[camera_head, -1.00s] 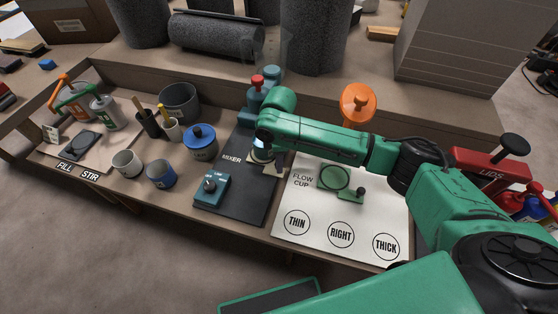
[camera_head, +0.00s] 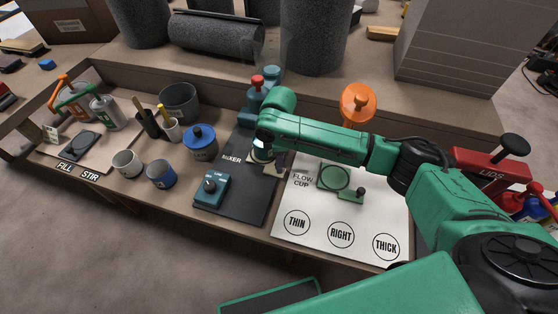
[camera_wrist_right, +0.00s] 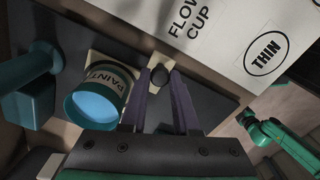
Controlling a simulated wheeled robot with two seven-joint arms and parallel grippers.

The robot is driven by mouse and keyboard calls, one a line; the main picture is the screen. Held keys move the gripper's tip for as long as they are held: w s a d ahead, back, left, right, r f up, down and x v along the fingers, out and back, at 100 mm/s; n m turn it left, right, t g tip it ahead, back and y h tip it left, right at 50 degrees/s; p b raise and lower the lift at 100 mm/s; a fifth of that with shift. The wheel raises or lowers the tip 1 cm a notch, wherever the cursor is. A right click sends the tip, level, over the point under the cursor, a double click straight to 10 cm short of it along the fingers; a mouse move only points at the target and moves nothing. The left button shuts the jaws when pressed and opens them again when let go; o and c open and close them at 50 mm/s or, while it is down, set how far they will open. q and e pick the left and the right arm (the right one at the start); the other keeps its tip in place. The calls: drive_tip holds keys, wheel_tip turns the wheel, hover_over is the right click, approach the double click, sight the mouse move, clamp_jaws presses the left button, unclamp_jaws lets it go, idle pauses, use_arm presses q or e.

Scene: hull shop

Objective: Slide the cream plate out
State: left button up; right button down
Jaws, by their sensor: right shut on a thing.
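The cream plate (camera_wrist_right: 154,118) lies on the dark mixer base, partly under a paint can (camera_wrist_right: 95,100) with blue paint inside. A dark round knob (camera_wrist_right: 160,76) stands on the plate's side in the right wrist view. My right gripper (camera_wrist_right: 160,80) has its two fingers on either side of this knob and is shut on it. In the head view the right gripper (camera_head: 266,152) is at the mixer, and my forearm hides most of the can and plate.
The white flow cup sheet (camera_head: 315,240) lies right of the mixer mat (camera_head: 240,210), with a green flow cup stand (camera_head: 335,177) on it. A teal control box (camera_head: 211,190) is in front.

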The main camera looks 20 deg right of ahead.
idle(0.4)
drive_tip(key=s+p, duration=0.1)
drive_tip(key=s+a+p, duration=0.1)
drive_tip(key=s+p, duration=0.1)
drive_tip(key=s+a+r+p, duration=0.1)
drive_tip(key=p, duration=0.1)
drive_tip(key=shift+s+a, duration=0.15)
drive_tip(key=shift+a, duration=0.1)
drive_tip(key=s+a+p, duration=0.1)
drive_tip(key=s+p, duration=0.1)
drive_tip(key=s+a+p, duration=0.1)
drive_tip(key=s+a, duration=0.1)
drive_tip(key=s, duration=0.1)
drive_tip(key=s+a+p, duration=0.2)
drive_tip(key=s, duration=0.1)
drive_tip(key=shift+a+f+p, duration=0.15)
drive_tip(key=shift+f+p, duration=0.15)
drive_tip(key=shift+f, duration=0.05)
drive_tip(key=shift+s+a+f, duration=0.1)
drive_tip(key=shift+s+f, duration=0.05)
drive_tip(key=shift+f, duration=0.05)
drive_tip(key=c, duration=0.7)
unclamp_jaws()
drive_tip(key=shift+o, duration=0.2)
drive_tip(key=shift+s, duration=0.1)
drive_tip(key=shift+r, duration=0.1)
